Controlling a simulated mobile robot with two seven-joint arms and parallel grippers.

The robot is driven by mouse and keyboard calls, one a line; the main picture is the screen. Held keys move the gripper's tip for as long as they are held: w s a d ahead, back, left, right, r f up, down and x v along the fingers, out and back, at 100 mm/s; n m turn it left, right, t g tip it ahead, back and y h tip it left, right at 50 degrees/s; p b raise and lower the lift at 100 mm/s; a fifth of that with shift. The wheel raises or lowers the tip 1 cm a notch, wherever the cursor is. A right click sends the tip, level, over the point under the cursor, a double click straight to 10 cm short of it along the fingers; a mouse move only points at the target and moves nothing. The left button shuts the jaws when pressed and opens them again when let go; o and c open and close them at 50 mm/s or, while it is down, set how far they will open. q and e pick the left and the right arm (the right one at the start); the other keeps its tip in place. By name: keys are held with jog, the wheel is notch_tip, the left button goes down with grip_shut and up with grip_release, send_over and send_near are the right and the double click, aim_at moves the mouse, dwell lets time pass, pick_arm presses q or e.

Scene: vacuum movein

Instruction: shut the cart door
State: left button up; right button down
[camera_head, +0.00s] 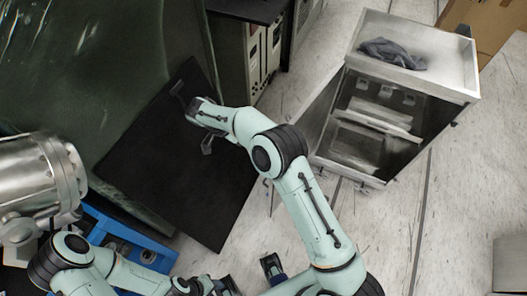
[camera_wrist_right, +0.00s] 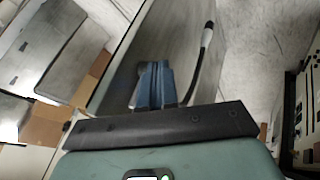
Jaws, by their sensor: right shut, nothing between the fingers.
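The metal cart (camera_head: 408,75) stands at the upper right of the head view, its front open on the shelves inside. The cart door (camera_head: 314,105) is a thin panel swung out to the left of that opening. My right gripper (camera_head: 196,114) is at the end of the arm, left of the cart and apart from it; its fingertips are unclear there. In the right wrist view its blue fingers (camera_wrist_right: 155,84) are together and empty, in front of a grey panel. A dark curved handle shows beside them. My left gripper (camera_head: 246,276) is low in the head view, partly cut off.
A black panel (camera_head: 180,165) lies beneath my right forearm. A cream-fronted rack (camera_head: 264,52) stands left of the cart. A grey cloth (camera_head: 392,53) lies on the cart top. Cardboard boxes (camera_head: 495,22) are behind it. The floor before the cart is clear.

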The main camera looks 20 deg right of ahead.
jog(key=shift+s+d+f, duration=0.4)
jog(key=shift+s+d, duration=0.2)
jog(key=shift+s, duration=0.1)
jog(key=shift+s+d+f, duration=0.4)
jog(key=shift+s+d, duration=0.2)
jog(key=shift+s, duration=0.05)
jog(key=shift+s+d+f, duration=0.4)
jog(key=shift+s+d, duration=0.2)
jog(key=shift+s, duration=0.1)
